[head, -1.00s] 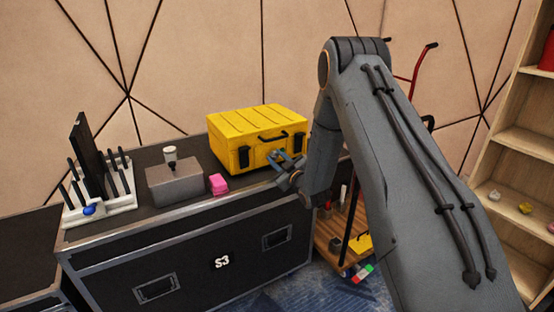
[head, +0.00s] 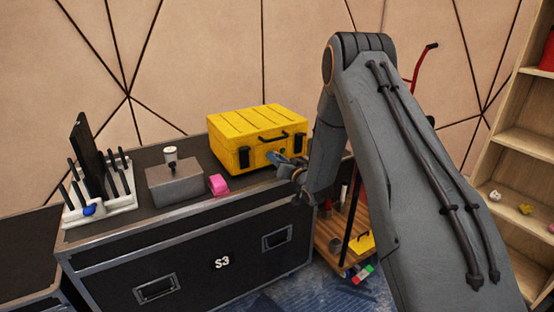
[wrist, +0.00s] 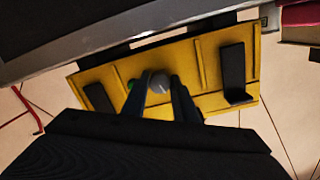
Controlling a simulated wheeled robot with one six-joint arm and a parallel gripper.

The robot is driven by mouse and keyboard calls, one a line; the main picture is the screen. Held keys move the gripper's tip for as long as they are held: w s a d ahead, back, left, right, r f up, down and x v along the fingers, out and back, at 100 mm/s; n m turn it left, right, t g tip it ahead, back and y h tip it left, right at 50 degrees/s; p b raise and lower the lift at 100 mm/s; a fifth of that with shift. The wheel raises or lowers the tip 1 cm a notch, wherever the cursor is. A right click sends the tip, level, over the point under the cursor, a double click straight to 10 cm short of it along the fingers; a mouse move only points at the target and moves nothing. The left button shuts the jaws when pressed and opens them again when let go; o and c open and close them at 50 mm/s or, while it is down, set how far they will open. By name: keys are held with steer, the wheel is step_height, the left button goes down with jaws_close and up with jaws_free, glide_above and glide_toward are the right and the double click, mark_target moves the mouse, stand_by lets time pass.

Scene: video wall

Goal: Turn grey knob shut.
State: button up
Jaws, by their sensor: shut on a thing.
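The grey knob (wrist: 159,82) sits on the front face of the yellow case (wrist: 185,63), between its two black latches in the wrist view. My gripper (wrist: 160,84) is shut on the knob, one finger on each side of it. In the head view my gripper (head: 283,160) is at the right part of the front of the yellow case (head: 258,120), and it hides the knob there. A small green spot (wrist: 131,84) shows beside the knob. The knob's exact turn angle cannot be told.
The case stands on a black equipment trunk (head: 190,262) marked S3. A wooden shelf (head: 522,152) is at the right.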

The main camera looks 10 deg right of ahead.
steer(key=shift+d+m, duration=0.15)
steer(key=shift+m, duration=1.75)
steer(key=o, duration=1)
steer(key=shift+s, duration=0.1)
steer(key=v, duration=0.7)
steer(key=shift+s+d, duration=0.1)
steer(key=shift+s, duration=0.15)
